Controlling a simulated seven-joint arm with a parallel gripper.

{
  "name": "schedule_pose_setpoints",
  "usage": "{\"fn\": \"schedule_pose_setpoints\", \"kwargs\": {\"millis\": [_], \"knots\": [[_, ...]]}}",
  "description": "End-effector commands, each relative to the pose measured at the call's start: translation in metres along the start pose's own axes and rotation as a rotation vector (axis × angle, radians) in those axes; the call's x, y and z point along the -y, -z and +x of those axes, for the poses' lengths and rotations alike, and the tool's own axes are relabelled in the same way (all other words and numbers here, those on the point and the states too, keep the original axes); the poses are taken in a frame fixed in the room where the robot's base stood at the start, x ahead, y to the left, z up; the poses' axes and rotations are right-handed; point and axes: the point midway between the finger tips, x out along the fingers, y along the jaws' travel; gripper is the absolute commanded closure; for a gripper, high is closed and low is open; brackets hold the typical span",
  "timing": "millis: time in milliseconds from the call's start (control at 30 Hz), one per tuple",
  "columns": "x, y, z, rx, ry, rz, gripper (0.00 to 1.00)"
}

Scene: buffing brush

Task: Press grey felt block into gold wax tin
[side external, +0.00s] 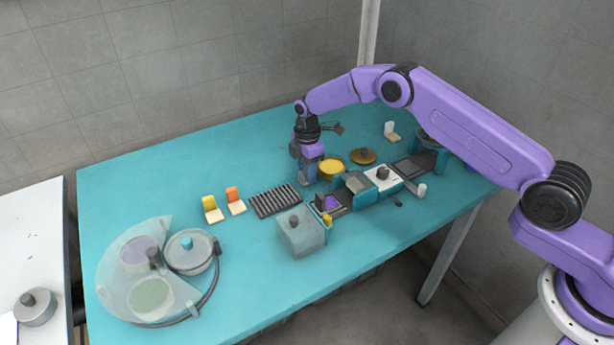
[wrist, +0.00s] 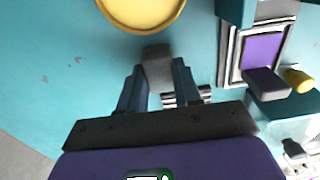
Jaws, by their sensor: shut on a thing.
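The gold wax tin (side external: 331,168) is a round, open tin with a yellow face, standing on the teal table. In the wrist view the tin (wrist: 142,10) is cut off by the top edge. My gripper (side external: 309,172) points down just left of the tin in the side view. In the wrist view my gripper (wrist: 157,85) is shut on the grey felt block (wrist: 157,66), which sits between the two fingers. The block is apart from the tin in that view, nearer the camera's lower edge. In the side view the block is too small to tell from the fingers.
A brown-gold lid (side external: 362,156) lies behind the tin. A row of small fixtures with a purple pad (side external: 330,202) runs to the right. The table's back left is clear.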

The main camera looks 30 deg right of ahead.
Motion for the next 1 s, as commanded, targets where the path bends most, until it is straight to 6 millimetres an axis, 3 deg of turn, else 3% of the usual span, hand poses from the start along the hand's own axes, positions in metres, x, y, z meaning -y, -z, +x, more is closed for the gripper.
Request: {"fn": "schedule_pose_setpoints", "kwargs": {"millis": [367,1000], "knots": [[0.0,0.0,-0.003,0.0,-0.001,0.0,0.94],[0.0,0.0,-0.047,0.0,-0.001,0.0,0.94]]}}
